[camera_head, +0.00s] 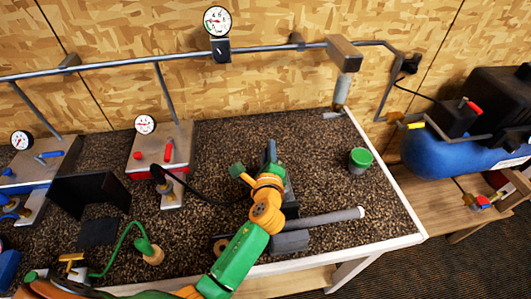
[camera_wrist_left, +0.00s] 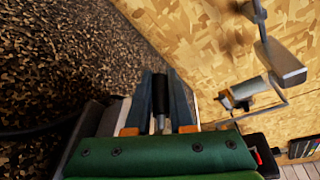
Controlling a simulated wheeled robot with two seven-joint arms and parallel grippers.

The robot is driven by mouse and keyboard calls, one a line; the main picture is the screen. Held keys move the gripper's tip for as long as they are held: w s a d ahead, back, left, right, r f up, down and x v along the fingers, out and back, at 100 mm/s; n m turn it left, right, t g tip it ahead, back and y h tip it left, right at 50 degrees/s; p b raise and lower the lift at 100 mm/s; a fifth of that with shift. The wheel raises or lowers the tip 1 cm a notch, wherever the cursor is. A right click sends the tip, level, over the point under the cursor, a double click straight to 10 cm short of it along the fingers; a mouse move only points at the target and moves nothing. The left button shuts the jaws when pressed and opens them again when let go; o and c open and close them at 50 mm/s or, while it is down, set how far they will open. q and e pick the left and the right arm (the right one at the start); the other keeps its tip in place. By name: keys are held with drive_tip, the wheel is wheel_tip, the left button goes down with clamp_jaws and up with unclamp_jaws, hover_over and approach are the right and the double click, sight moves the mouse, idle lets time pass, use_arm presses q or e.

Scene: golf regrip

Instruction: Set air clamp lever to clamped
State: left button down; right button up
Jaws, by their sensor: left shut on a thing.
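My left gripper (camera_head: 271,152) is over the dark clamp unit near the middle of the bench, its green and orange arm coming up from the bottom left. In the left wrist view, its two blue-grey fingers (camera_wrist_left: 163,95) are shut on a black-handled lever (camera_wrist_left: 160,92) with a metal stem, which looks like the air clamp lever. In the head view the gripper hides the lever, so its setting cannot be told. The dark clamp body (camera_head: 291,200) shows partly behind my wrist. My right gripper is not in view.
A grey tube (camera_head: 325,217) lies by a dark block (camera_head: 290,242) at the front. A green-lidded jar (camera_head: 360,160) stands to the right. A red-based gauge panel (camera_head: 160,150) stands left, and a black hose (camera_head: 200,195) runs toward the clamp. A blue compressor (camera_head: 440,155) is beyond the bench.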

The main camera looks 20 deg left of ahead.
use_arm(q)
drive_tip(key=c, duration=1.1)
unclamp_jaws()
drive_tip(key=shift+d, duration=0.1)
drive_tip(key=v, duration=0.6)
drive_tip(key=shift+s+b, duration=0.25)
drive_tip(key=shift+b, duration=0.05)
drive_tip(key=shift+s+d+r, duration=0.15)
drive_tip(key=shift+s, duration=0.15)
